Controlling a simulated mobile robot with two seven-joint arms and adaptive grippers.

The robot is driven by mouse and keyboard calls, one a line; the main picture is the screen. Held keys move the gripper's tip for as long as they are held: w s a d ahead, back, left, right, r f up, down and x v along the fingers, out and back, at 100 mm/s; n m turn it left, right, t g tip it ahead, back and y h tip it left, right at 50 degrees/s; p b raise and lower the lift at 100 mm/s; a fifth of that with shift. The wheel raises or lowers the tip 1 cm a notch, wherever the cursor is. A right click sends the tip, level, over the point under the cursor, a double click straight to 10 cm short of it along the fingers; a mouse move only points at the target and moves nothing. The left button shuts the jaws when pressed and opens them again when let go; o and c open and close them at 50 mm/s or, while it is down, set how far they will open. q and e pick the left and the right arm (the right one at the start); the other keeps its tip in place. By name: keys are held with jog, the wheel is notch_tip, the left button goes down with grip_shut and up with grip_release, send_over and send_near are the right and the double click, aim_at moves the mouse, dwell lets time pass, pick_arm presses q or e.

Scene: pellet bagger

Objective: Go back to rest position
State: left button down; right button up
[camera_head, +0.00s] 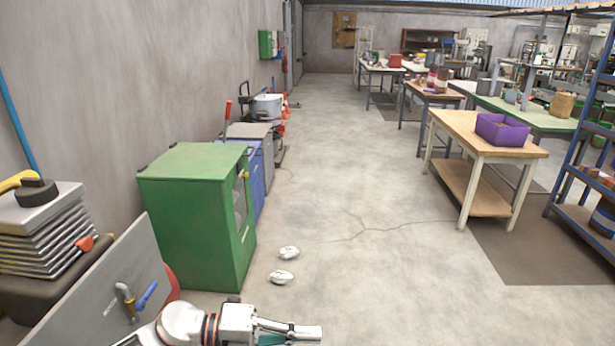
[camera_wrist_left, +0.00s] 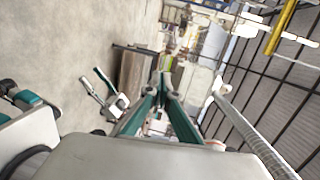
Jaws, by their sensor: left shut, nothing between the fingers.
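My left gripper (camera_head: 300,332) reaches in at the bottom of the head view, pointing right above the floor. It is shut, with nothing visible between its fingers. In the left wrist view its teal fingers (camera_wrist_left: 162,80) come together at their tips. In the head view it is in front of a green cabinet (camera_head: 190,215) and apart from it.
A grey panel (camera_head: 95,290) with a blue-handled tap (camera_head: 147,295) stands close at lower left. Two small white objects (camera_head: 289,252) lie on the floor. A wooden table (camera_head: 450,122) with a purple bin (camera_head: 502,131) stands right. The middle floor is clear.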

pick_arm(q)
jog(key=w+a+f+n+t+y, duration=0.1)
jog(key=a+f+n+t+y, duration=0.25)
jog(key=n+t, duration=0.55)
jog(key=w+a+f+n+t+y, duration=0.1)
jog(key=a+f+n+t+y, duration=0.3)
jog(key=n, duration=0.8)
jog(key=s+a+f+n+g+y, duration=0.3)
jog(key=s+a+f+n+y, duration=0.3)
jog(key=s+a+f+n, duration=0.4)
jog(key=s+a+f, duration=0.4)
jog(key=s+f, duration=0.1)
jog(key=f, duration=0.2)
jog(key=shift+s+f+g, duration=0.15)
jog(key=shift+f+g, duration=0.15)
